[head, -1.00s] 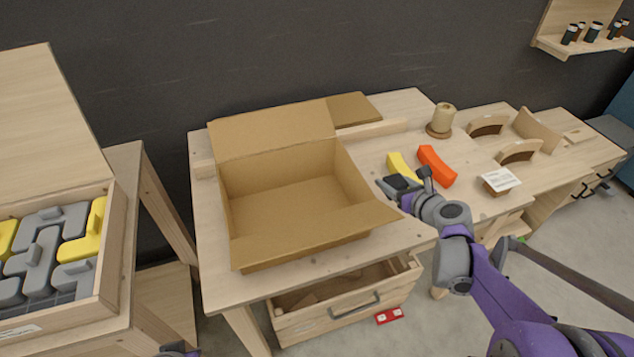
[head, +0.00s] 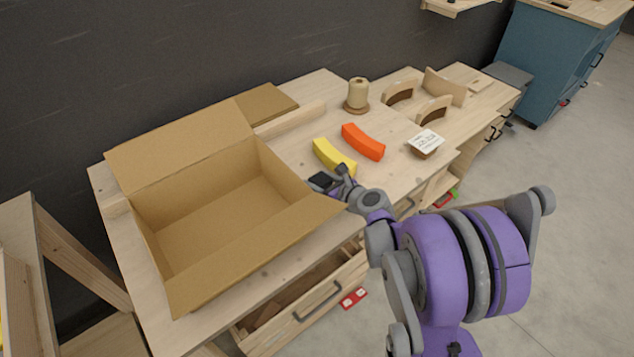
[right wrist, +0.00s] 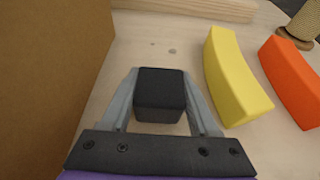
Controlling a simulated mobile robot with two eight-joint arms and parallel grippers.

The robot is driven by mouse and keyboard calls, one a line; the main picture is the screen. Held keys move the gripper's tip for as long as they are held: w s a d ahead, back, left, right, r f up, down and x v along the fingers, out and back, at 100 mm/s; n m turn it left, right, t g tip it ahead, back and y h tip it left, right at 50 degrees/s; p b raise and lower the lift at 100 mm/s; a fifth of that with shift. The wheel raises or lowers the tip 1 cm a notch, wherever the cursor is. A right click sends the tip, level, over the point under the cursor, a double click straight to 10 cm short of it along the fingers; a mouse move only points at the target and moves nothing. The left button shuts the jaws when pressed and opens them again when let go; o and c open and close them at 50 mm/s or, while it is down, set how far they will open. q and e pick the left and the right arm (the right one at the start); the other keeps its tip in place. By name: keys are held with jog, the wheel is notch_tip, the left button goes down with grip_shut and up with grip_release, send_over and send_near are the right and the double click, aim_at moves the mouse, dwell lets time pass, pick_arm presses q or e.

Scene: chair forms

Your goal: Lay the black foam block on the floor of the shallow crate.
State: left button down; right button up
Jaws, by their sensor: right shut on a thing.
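The black foam block (right wrist: 160,92) is between the two fingers of my right gripper (right wrist: 161,100) in the right wrist view, which is shut on it. In the head view the block (head: 322,181) is a small dark shape at the tip of my right gripper (head: 332,182), just right of the open cardboard box. That box (head: 165,240) is shallow and empty, with its flaps folded outward; it is the only crate-like container on the table. Whether the block touches the tabletop is hard to tell. My left gripper is not in view.
A yellow curved block (head: 334,157) and an orange curved block (head: 363,142) lie just beyond my right gripper. An open drawer (head: 310,305) is below the table edge.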

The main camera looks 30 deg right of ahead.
jog(key=shift+f, duration=0.2)
jog(key=o, duration=0.8)
jog(key=shift+f, duration=0.1)
jog(key=o, duration=0.5)
